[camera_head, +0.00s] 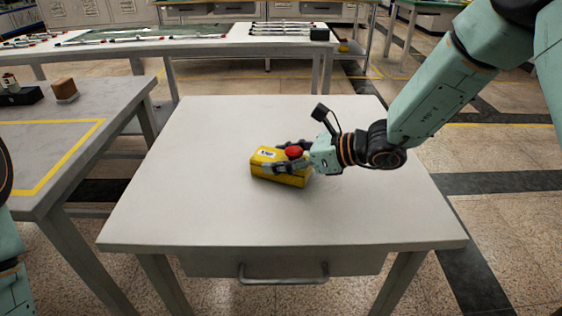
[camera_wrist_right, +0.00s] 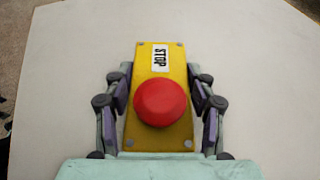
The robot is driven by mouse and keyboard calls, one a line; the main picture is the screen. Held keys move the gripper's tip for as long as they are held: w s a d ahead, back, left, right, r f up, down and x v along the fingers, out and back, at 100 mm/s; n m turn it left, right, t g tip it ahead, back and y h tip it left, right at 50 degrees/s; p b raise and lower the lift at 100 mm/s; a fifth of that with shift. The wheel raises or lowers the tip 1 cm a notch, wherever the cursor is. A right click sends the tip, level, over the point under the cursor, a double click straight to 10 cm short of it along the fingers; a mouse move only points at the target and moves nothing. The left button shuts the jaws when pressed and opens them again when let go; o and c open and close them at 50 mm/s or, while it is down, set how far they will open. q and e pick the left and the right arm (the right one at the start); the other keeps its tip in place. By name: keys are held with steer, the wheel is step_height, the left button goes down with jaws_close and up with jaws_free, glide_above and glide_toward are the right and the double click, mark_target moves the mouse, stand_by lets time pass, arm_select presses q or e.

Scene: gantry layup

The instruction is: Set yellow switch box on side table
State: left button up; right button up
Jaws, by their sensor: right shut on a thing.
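The yellow switch box (camera_head: 264,160) has a red round button and a white label. It is at the middle of the white side table (camera_head: 200,205), level and slightly angled. It is on the top or just above it; I cannot tell for sure if it touches. My right gripper (camera_head: 276,156) is shut on the box, one finger along each long side. My left gripper is out of view; only a bit of my left arm shows at the left edge.
The side table is otherwise clear. A grey bench (camera_head: 50,190) with a yellow taped outline stands close on the left, bearing a brown block (camera_head: 65,89) and a black item (camera_head: 20,96). A long table (camera_head: 225,43) with rods and tools is behind.

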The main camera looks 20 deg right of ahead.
steer(key=shift+d+r, duration=0.1)
steer(key=shift+s, duration=0.1)
steer(key=o, duration=1.3)
steer(key=shift+f, duration=0.2)
steer(key=shift+r, duration=0.3)
steer(key=p+v, duration=0.5)
steer(key=v, duration=0.5)
steer(key=shift+r+p, duration=0.15)
steer(key=shift+p, duration=0.15)
steer(key=shift+s+d+r+p, duration=0.1)
steer(key=shift+s+d+p, duration=0.5)
steer(key=shift+d, duration=0.05)
